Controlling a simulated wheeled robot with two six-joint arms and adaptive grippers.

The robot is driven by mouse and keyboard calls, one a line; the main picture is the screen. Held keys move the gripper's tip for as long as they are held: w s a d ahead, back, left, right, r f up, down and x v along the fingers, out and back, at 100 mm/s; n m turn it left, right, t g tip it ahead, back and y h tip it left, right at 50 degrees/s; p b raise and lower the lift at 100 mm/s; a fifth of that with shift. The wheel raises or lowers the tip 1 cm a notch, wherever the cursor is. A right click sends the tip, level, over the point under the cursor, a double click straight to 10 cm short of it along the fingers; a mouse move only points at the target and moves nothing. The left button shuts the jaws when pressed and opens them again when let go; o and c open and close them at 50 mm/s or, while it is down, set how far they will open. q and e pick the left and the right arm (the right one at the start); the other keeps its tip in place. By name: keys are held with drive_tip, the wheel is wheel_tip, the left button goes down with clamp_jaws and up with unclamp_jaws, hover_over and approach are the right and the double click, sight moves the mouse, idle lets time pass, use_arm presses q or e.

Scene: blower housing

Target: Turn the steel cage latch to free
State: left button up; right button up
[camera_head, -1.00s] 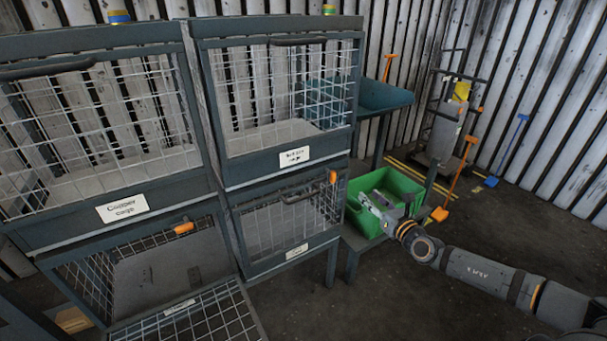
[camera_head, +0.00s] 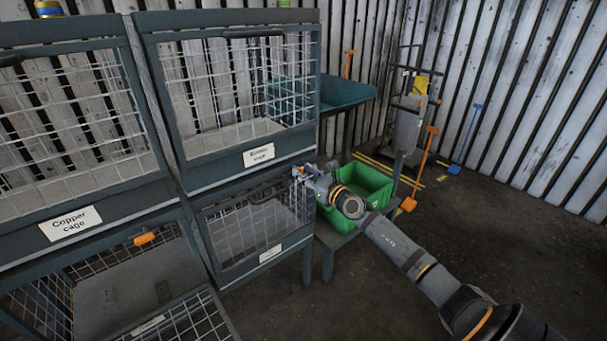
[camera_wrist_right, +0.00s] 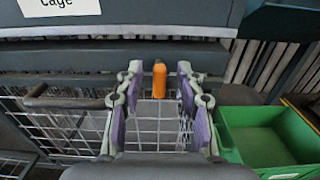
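An orange latch handle (camera_wrist_right: 159,80) stands upright on the top frame of the lower right mesh cage (camera_head: 250,230). That cage's front is shut and its label is too small to read. My right gripper (camera_head: 306,172) is at the upper right corner of this cage. In the right wrist view, the right gripper (camera_wrist_right: 158,72) is open, with one purple-padded finger on each side of the handle. Gaps show between handle and pads; whether the fingers reach around it in depth I cannot tell. My left gripper is not in view.
The cage labelled "Copper cage" (camera_head: 70,222) is at upper left. Below it, a cage with an orange latch (camera_head: 145,238) has its mesh front lowered. A green bin (camera_head: 365,183) stands right of the cages, close to my right arm. Open floor lies at right.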

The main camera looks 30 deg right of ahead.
drive_tip(key=shift+w, duration=0.5)
drive_tip(key=shift+c, duration=0.2)
clamp_jaws()
